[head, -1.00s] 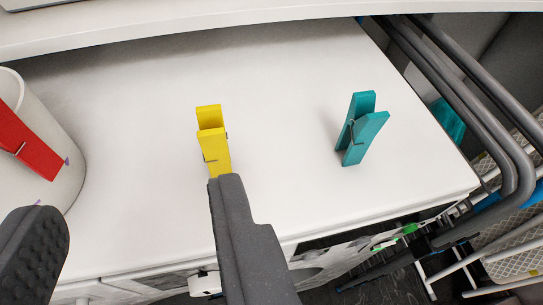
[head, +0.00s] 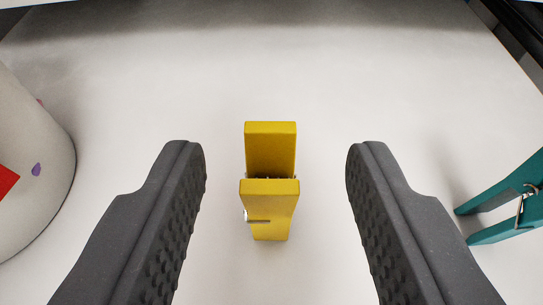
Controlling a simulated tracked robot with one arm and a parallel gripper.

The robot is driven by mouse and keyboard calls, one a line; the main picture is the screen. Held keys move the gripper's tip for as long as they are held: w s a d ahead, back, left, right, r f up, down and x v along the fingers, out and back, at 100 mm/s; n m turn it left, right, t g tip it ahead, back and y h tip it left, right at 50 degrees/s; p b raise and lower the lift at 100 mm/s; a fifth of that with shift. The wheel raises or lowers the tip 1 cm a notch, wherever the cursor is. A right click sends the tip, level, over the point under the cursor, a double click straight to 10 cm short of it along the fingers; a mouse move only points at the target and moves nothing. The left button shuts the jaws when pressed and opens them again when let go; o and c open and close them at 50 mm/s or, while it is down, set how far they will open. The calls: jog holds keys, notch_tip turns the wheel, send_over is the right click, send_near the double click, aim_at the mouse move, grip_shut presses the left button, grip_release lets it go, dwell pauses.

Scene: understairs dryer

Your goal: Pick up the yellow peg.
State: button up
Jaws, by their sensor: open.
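The yellow peg (head: 270,195) stands upright on the white top, near the middle of the head view, with its two prongs upward. My gripper (head: 276,160) is open. Its two dark, ridged fingers lie to the left and right of the peg in the picture, with a clear gap on each side. Neither finger appears to touch the peg. How far the fingertips are above the surface is hard to tell.
A teal peg (head: 505,208) is at the right edge, just right of my right finger. A white container (head: 35,150) with a red piece (head: 6,181) on it stands at the left. The white surface (head: 330,75) beyond the yellow peg is clear.

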aim_at(271, 139)
jog(key=shift+f+x, duration=0.25)
jog(key=shift+x, duration=2.4)
jog(key=shift+s+a, duration=0.1)
jog(key=shift+a, duration=0.05)
jog(key=shift+r, duration=0.1)
grip_shut()
